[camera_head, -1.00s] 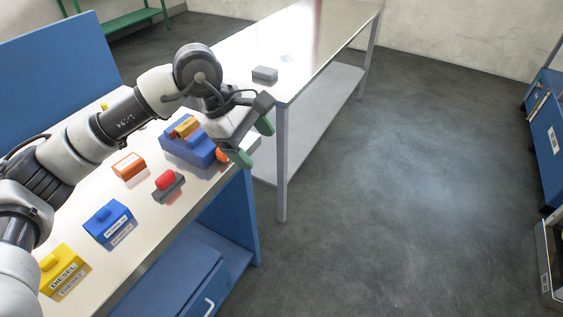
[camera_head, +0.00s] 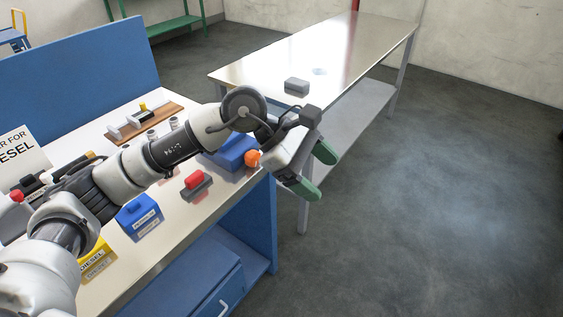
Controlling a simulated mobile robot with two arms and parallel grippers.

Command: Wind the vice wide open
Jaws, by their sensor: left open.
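The blue vice (camera_head: 233,150) sits at the right end of the near bench. My left forearm and wrist cover much of it, so its jaws and the gap between them are hidden. An orange knob (camera_head: 252,158) shows on its right side, near the bench edge. My left gripper (camera_head: 314,170) is open and empty, with green fingertips. In the picture it is to the right of the orange knob and apart from it, over the floor beyond the bench edge. My right gripper is not in view.
A red-topped grey block (camera_head: 196,185), a blue box (camera_head: 139,217) and a yellow diesel box (camera_head: 98,262) stand along the bench front. A wooden board (camera_head: 160,117) lies behind my arm. A steel table (camera_head: 345,50) with a grey block (camera_head: 296,86) stands beyond. Floor at right is clear.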

